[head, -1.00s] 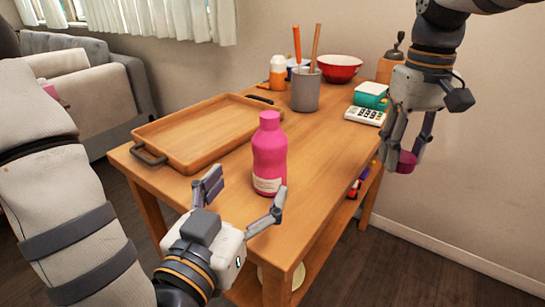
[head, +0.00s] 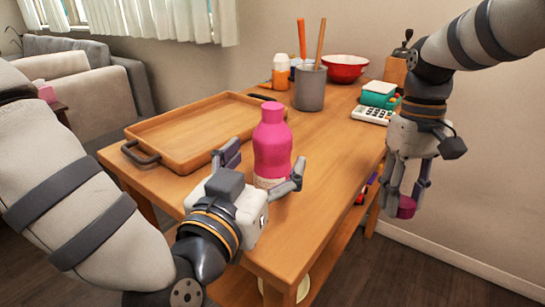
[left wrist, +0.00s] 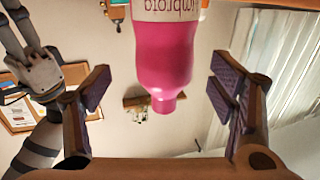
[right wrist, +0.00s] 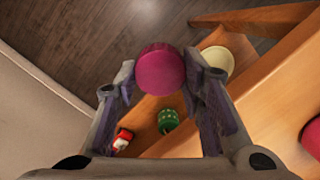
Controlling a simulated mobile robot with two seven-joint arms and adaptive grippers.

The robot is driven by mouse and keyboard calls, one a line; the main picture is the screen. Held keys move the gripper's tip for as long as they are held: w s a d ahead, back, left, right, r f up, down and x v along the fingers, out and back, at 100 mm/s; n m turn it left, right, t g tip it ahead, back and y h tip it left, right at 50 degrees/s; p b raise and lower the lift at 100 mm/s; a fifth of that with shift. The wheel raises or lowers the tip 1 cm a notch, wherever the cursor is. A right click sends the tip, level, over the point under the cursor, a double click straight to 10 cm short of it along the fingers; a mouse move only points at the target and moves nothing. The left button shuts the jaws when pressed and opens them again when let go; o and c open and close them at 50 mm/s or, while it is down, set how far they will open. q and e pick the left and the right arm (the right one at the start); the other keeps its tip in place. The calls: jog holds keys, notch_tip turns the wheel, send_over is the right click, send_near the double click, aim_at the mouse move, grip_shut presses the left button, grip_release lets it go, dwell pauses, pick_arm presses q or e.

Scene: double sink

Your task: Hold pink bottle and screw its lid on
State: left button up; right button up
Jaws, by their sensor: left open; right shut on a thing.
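The pink bottle (head: 272,145) stands upright on the wooden table (head: 330,170), its narrow neck at the top. My left gripper (head: 265,170) is open, with its fingers on either side of the bottle's lower part. In the left wrist view the bottle (left wrist: 165,55) appears upside down between the spread fingers, with room on both sides. My right gripper (head: 405,203) is shut on the dark pink lid (right wrist: 160,70) and holds it beyond the table's right edge, apart from the bottle. The lid also shows in the head view (head: 406,208).
A wooden tray (head: 190,160) lies left of the bottle. A grey utensil holder (head: 310,90), a red bowl (head: 345,68), a teal and white item (head: 378,95) and an orange-white bottle (head: 280,72) stand further back.

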pick_arm(q)
jog(key=x, duration=0.5)
jog(key=shift+w+a, duration=0.2)
jog(key=c, duration=1.3)
